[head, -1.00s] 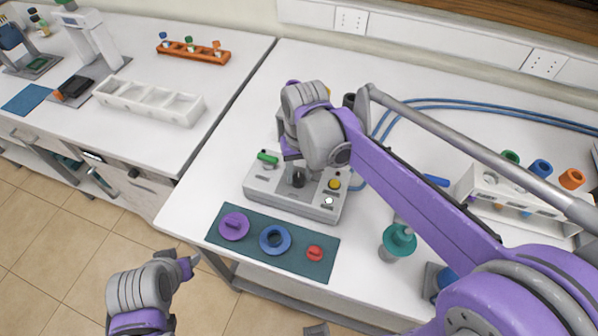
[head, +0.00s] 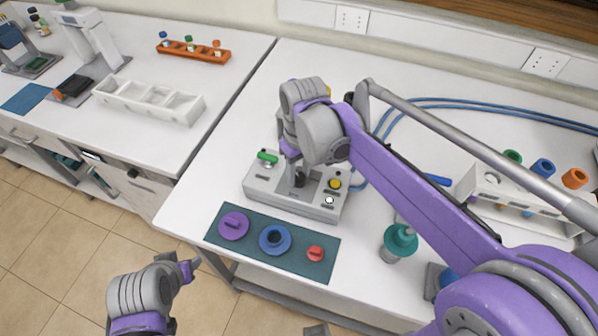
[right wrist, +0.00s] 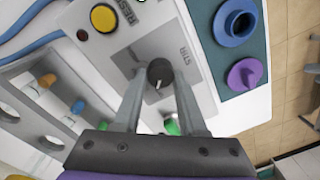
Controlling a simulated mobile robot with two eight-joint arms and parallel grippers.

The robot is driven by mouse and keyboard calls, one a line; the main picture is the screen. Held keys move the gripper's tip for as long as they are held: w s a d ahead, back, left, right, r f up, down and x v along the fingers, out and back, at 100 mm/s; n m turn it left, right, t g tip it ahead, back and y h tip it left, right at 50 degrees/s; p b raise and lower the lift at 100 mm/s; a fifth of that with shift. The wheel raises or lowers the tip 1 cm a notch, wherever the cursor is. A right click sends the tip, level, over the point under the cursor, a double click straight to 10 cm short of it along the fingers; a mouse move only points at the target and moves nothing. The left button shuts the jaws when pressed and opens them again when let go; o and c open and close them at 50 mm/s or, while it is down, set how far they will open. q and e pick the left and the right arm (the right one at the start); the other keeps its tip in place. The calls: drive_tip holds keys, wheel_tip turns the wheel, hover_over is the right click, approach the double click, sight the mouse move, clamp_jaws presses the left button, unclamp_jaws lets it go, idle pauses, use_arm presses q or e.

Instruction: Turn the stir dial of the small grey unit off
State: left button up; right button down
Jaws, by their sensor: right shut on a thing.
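My right gripper (right wrist: 157,88) reaches down over the unit and is shut on the stir dial, one finger at each side. It also shows in the head view (head: 297,180), where it partly hides the dial. My left gripper (head: 187,270) hangs in front of the bench, away from the unit; its jaw state is unclear.
A dark mat (head: 215,236) with purple, blue and red pieces lies in front of the unit. A teal-topped bottle (head: 400,240) and a white rack (head: 468,187) stand to the right. Blue hoses (head: 450,103) run behind.

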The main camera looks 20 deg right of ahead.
sight(300, 175)
drive_tip(key=shift+n, duration=1.5)
drive_tip(key=shift+c, duration=2.3)
unclamp_jaws()
wheel_tip(300, 175, up, 11)
drive_tip(key=shift+w+d, duration=0.15)
drive_tip(key=shift+f, duration=0.1)
